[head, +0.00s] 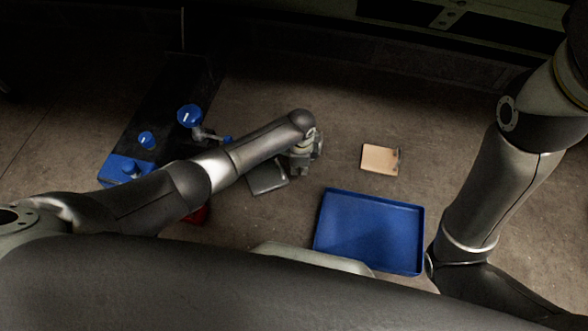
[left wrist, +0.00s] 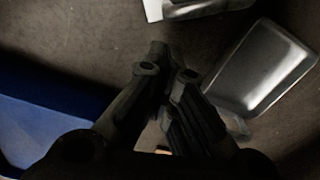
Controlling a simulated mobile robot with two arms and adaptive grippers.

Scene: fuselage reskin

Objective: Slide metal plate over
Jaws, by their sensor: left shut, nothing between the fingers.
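A grey metal plate (head: 267,178) with raised edges lies on the brown surface, left of the blue tray. My left gripper (head: 303,168) is just right of the plate's upper right side, pointing down. In the left wrist view the plate (left wrist: 262,68) shows at right as a shiny, rounded rectangle. The fingers (left wrist: 168,72) are close together and hold nothing, to the left of the plate. I cannot tell whether they touch its edge. My right arm shows at the right of the head view, but its gripper is out of view.
An empty blue tray (head: 369,232) lies right of the metal plate. A tan plate (head: 380,159) lies above it. Blue-topped tools (head: 189,117) and a blue box (head: 124,170) stand on a dark mat at left. A red thing (head: 197,214) is partly hidden under my left arm.

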